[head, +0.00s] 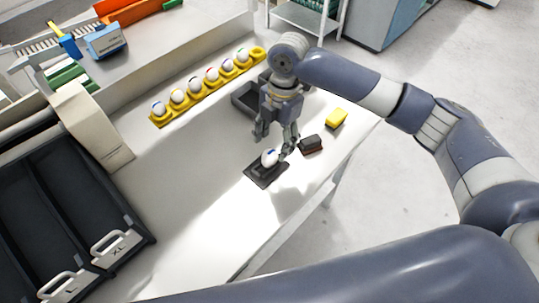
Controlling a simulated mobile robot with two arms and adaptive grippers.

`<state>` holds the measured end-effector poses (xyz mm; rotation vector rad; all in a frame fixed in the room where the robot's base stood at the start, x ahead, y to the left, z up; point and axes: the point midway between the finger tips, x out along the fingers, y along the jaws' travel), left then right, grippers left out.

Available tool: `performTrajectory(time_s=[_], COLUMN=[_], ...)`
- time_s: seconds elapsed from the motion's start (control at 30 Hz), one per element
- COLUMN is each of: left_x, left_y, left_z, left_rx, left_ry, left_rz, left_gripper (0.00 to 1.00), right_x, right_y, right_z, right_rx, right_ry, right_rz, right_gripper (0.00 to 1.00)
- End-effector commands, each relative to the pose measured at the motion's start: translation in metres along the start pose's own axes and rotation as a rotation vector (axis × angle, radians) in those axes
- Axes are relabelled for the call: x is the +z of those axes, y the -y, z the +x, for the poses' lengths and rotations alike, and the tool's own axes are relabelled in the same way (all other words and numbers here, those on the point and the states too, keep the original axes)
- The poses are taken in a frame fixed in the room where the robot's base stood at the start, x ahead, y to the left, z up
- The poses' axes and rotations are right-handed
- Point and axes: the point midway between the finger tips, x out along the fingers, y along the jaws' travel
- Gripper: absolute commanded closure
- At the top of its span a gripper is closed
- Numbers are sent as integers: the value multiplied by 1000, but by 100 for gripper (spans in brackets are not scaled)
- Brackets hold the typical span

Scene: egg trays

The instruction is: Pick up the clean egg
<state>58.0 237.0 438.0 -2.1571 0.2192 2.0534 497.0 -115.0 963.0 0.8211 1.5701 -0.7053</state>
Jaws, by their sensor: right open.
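A white egg (269,157) with a blue mark rests on a small dark pad (258,177) near the table's right edge. The frame does not clearly show whether it has dirt on it. My right gripper (272,147) points down just over this egg, open, with one finger to its left and one close to its right side. I cannot tell whether a finger touches it. A yellow tray (155,121) at the back holds a row of several white eggs with coloured marks. My left gripper is not in view.
A dark brush (311,144) and a yellow sponge (336,118) lie right of the pad. A dark open box (244,100) stands behind my gripper. Dark bins labelled L and XL (117,246) stand at left. The white table (185,190) is clear between.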

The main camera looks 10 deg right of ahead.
Motion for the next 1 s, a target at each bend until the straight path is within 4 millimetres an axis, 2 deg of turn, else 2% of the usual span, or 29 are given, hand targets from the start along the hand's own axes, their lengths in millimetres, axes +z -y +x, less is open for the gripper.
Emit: performTrajectory(time_s=[0.13, 0.3, 0.4, 0.63, 0.9, 1.0], left_x=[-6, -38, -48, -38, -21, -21], left_y=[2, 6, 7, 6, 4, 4], left_z=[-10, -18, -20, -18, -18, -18], left_rx=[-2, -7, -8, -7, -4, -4], left_ry=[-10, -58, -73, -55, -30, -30], left_rz=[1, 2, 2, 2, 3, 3], left_gripper=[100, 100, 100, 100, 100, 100], right_x=[-5, -7, -6, -6, -6, -6], right_y=[0, -1, -1, -1, -1, -1], right_z=[15, 41, 50, 52, 52, 52], right_rx=[-4, -3, -1, 0, 0, 0], right_ry=[-2, -1, -1, 0, 0, 0], right_rz=[-1, -1, -2, -2, -2, -2], right_gripper=[40, 40, 40, 40, 70, 71])
